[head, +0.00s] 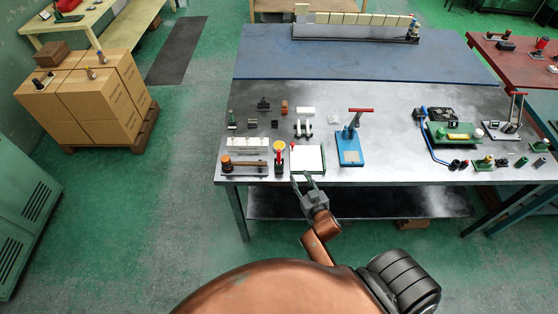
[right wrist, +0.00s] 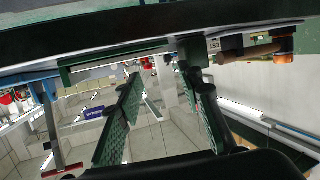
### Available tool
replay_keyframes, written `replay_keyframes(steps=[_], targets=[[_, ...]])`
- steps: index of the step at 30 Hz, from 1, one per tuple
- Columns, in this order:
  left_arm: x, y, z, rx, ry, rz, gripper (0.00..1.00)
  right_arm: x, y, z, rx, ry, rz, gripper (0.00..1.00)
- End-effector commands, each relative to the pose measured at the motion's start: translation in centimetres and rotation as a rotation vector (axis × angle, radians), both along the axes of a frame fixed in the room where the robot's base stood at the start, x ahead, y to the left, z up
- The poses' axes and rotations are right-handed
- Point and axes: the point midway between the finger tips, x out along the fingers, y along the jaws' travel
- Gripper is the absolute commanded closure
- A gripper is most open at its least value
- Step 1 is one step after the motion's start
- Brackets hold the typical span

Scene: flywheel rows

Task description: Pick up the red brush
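A small upright item with a red upper part, likely the red brush (head: 279,157), stands near the front edge of the steel table (head: 400,172), between a wooden-handled hammer and a white pad in a green frame. My right gripper (head: 302,177) is open and empty at the table's front edge, just in front of the framed pad and to the right of the red item, apart from it. In the right wrist view its two fingers (right wrist: 163,76) stand wide apart with nothing between them. I cannot clearly make out the brush there. My left gripper is not in view.
The hammer (head: 244,164) lies left of the red item, the framed pad (head: 307,159) right of it. A yellow round thing (head: 280,145) is just behind. A blue stand with a red handle (head: 350,150) is further right. Several small parts lie behind.

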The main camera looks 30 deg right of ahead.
Motion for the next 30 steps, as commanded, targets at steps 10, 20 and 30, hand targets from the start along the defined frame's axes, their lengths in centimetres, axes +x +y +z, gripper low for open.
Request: replay_keyframes(steps=[10,20,30], targets=[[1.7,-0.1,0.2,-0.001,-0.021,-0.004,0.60,3.5,3.0,3.9,0.002,-0.245,0.125,0.66],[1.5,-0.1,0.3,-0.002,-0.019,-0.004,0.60,6.7,3.3,4.4,0.003,-0.265,0.139,0.66],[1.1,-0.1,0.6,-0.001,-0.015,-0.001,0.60,11.1,3.2,4.4,0.002,-0.264,0.139,0.66]])
